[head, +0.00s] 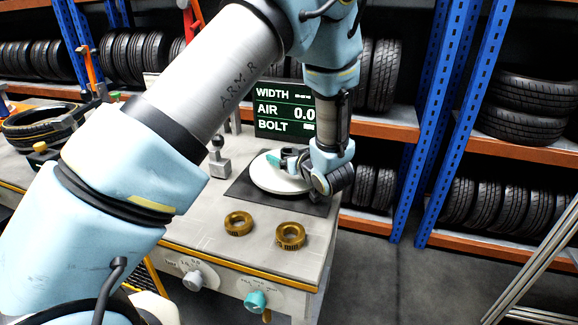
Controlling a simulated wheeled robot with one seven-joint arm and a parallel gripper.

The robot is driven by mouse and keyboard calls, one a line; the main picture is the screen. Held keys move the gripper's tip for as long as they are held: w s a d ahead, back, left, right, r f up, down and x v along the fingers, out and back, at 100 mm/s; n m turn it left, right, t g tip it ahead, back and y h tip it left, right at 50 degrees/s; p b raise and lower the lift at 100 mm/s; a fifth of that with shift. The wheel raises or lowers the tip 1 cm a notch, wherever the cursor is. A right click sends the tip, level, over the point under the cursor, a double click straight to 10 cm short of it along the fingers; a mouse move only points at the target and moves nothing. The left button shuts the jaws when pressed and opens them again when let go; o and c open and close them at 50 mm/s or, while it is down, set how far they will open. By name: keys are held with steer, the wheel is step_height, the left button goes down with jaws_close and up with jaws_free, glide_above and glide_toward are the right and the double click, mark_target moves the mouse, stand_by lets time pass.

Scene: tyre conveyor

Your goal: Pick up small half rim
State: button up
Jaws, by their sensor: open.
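Two short golden-brown rings lie flat near the front of the grey bench in the head view: a left ring (238,223) and a right ring (290,236). They look like the half rims; I cannot tell which one is called small. My gripper (307,172) is open and sits behind the rings, at the right edge of a round white plate (273,183). It is apart from both rings. The wrist and dark finger parts hide some of the plate, and I cannot tell whether the fingers touch it.
The plate stands on a dark mat (237,190) on the bench (190,222). A display (284,112) stands behind it, and a small metal post (218,163) to its left. A tyre (45,125) lies at the far left. Tyre racks with blue posts (440,110) stand behind.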

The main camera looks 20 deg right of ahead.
steer(key=shift+w+f, duration=0.15)
steer(key=shift+w, duration=0.25)
steer(key=shift+c, duration=0.2)
jaws_close()
stand_by(0.3)
